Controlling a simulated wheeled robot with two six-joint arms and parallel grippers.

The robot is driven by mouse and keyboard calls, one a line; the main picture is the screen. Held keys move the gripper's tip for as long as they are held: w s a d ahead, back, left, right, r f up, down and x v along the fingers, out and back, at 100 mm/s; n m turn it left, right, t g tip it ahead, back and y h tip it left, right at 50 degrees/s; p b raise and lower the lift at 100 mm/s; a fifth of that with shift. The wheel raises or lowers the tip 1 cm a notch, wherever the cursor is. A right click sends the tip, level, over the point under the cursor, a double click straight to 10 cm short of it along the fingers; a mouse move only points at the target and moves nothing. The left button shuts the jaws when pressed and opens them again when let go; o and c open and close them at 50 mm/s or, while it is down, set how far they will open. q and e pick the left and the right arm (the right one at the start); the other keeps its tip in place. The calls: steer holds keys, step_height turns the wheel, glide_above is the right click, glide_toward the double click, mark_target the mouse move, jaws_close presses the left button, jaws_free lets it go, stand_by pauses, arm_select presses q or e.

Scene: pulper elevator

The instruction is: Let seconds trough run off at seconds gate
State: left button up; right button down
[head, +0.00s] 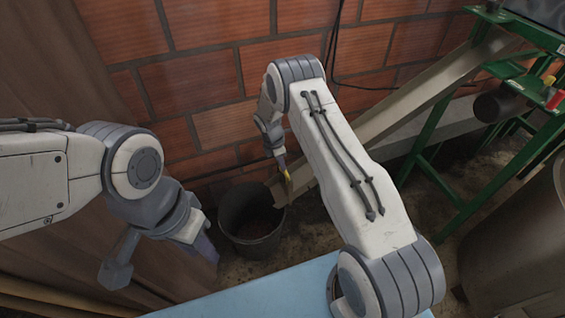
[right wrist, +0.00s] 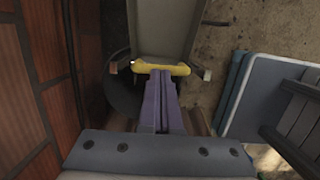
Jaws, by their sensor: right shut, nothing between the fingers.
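The grey seconds trough (head: 400,108) slopes down from the green stand to a dark round bucket (head: 235,208) by the brick wall. At its lower end is the gate, with a yellow bar (head: 288,175). In the right wrist view the yellow gate bar (right wrist: 150,67) crosses the trough (right wrist: 167,28). My right gripper (head: 281,160) is at the gate. Its purple fingers (right wrist: 160,78) are shut and empty, tips at the bar's near edge; contact is unclear. My left gripper (head: 207,248) hangs left of the bucket, away from the gate; its opening is unclear.
A green metal stand (head: 433,135) holds machinery at the right. A large barrel (head: 525,240) stands at the right edge. A light blue flat surface (head: 245,296) lies at the bottom. Brown boards (head: 60,75) cover the left side. A black cable hangs on the wall.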

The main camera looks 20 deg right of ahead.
step_height(320, 180, up, 14)
steer(key=a+p, duration=0.1)
steer(key=a, duration=0.1)
steer(key=shift+a+f, duration=0.15)
steer(key=shift+a, duration=0.2)
steer(key=s+a+r+m+y+p, duration=0.2)
steer(key=s+a+r+m, duration=0.3)
steer(key=s+a+r, duration=1.1)
steer(key=s+d+r+m, duration=0.1)
steer(key=s+r+m, duration=0.2)
steer(key=s, duration=0.7)
steer(key=s+r+m+y+p, duration=0.1)
steer(key=s+r+m, duration=0.2)
steer(key=s, duration=0.8)
steer(key=shift+d+r, duration=0.15)
steer(key=shift+d, duration=0.2)
